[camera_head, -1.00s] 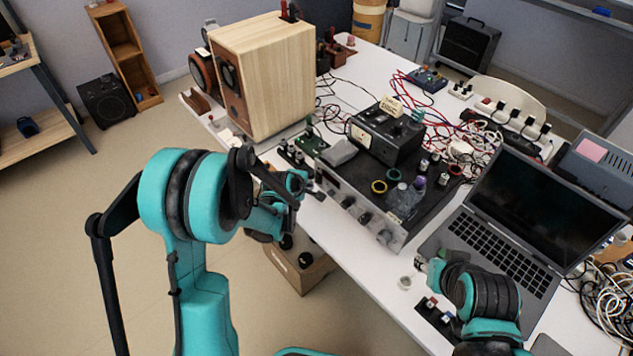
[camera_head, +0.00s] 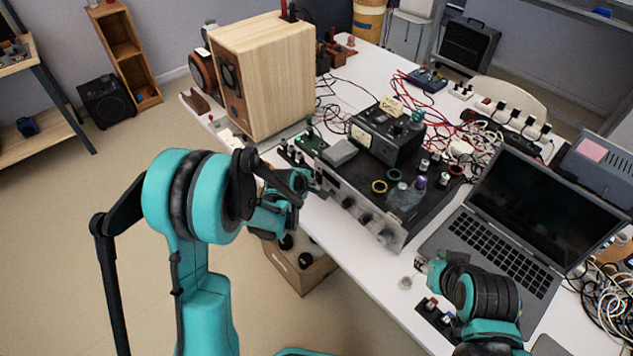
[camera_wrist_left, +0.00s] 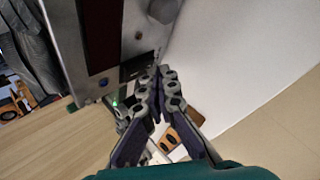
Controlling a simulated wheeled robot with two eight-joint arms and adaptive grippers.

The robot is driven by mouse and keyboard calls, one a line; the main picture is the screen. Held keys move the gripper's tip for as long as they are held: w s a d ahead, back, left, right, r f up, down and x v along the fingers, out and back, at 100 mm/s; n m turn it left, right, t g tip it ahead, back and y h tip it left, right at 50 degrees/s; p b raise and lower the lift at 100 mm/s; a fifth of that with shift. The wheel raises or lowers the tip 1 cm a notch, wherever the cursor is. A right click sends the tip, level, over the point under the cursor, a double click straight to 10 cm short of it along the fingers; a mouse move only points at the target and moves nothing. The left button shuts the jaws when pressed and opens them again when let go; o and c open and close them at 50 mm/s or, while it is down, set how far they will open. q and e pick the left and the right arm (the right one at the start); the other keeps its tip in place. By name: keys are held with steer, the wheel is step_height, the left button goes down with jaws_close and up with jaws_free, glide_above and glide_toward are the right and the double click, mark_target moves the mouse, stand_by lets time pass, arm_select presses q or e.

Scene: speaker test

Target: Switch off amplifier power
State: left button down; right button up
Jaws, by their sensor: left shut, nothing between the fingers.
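The amplifier (camera_head: 348,196) stands on the white table, its silver front panel with knobs facing the near edge. In the left wrist view its panel (camera_wrist_left: 84,70) fills the upper left, with a dark strip, a knob and small buttons. My left gripper (camera_head: 312,187) is at the left end of this panel. In the left wrist view the left gripper (camera_wrist_left: 163,73) is shut and empty, its tips close to the panel's edge; whether they touch is unclear. A small green light (camera_wrist_left: 115,103) glows beside the fingers. My right gripper (camera_head: 424,268) is near the laptop; its fingers are not clear.
A wooden speaker (camera_head: 270,80) stands left of the amplifier. A black meter box (camera_head: 385,135) and small jars sit on top of it. An open laptop (camera_head: 500,245) is at right. Cables clutter the back. A box (camera_head: 300,268) is on the floor below.

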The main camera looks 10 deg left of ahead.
stand_by(0.4)
arm_select(q)
steer(key=shift+s+a+r, duration=0.1)
steer(key=shift+s+a, duration=0.3)
steer(key=shift+s, duration=0.2)
steer(key=shift+s+a+r, duration=0.2)
steer(key=shift+s+a, duration=0.6)
steer(key=shift+s, duration=0.2)
steer(key=shift+s+a+r, duration=0.15)
steer(key=shift+s+a, duration=0.65)
steer(key=shift+s, duration=0.15)
steer(key=s+d+r+m, duration=0.1)
steer(key=s+r+m, duration=0.6)
steer(key=s+r, duration=0.25)
steer(key=s+r+m+g+y, duration=0.1)
steer(key=s+r+m, duration=0.3)
steer(key=s+m, duration=0.6)
steer(key=s, duration=0.4)
steer(key=shift+s+y, duration=0.25)
steer(key=shift+y, duration=0.15)
